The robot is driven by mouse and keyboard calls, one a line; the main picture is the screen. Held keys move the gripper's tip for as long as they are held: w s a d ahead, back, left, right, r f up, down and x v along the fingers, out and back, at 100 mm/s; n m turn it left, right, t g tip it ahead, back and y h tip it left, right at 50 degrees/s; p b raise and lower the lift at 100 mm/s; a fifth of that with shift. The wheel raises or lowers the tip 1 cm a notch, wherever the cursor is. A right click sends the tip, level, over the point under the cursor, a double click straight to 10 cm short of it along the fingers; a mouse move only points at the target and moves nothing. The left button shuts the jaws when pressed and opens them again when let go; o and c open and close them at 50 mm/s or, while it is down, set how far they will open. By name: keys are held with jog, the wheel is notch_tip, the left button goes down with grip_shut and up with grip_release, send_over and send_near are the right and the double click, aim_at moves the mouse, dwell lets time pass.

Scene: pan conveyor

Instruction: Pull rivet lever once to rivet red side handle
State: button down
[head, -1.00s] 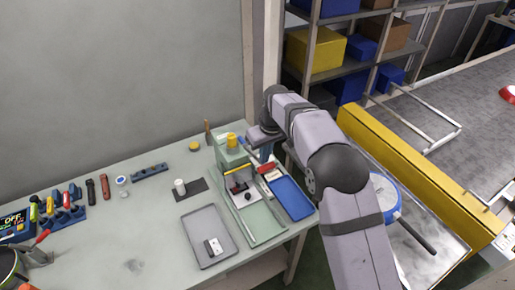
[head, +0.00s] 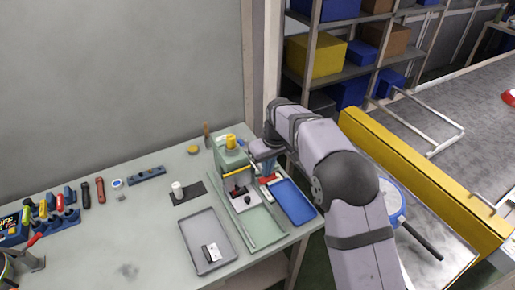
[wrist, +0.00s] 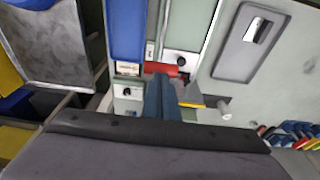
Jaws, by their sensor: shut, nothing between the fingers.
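The rivet press (head: 229,152) is a pale green machine with a yellow cap, at the back right of the bench in the head view. A yellow bar (head: 236,172) crosses its front. A red cylindrical piece (wrist: 165,69) lies just beyond my fingertips in the wrist view; it also shows in the head view (head: 268,181). I cannot tell whether it is the lever's grip or the side handle. My gripper (wrist: 161,82) is shut and empty, its blue fingers together close to the red piece. Contact is unclear. My wrist partly hides the press's right side.
A blue tray (head: 293,203) lies right of the press and a grey tray (head: 184,243) lies left. A blue-rimmed pan (head: 397,214) with a dark handle is right of my arm.

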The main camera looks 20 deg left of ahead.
jog(key=shift+f, duration=0.2)
jog(key=shift+s+d+f+b, duration=0.1)
jog(key=shift+d+f+b, duration=0.05)
jog(key=shift+f+b, duration=0.6)
notch_tip(320, 180, up, 10)
jog(key=p, duration=0.8)
jog(key=shift+r+p, duration=0.1)
jog(key=shift+p, duration=0.2)
notch_tip(320, 180, up, 10)
jog(key=p, duration=0.4)
jog(key=shift+s+d, duration=0.35)
dwell(0.7)
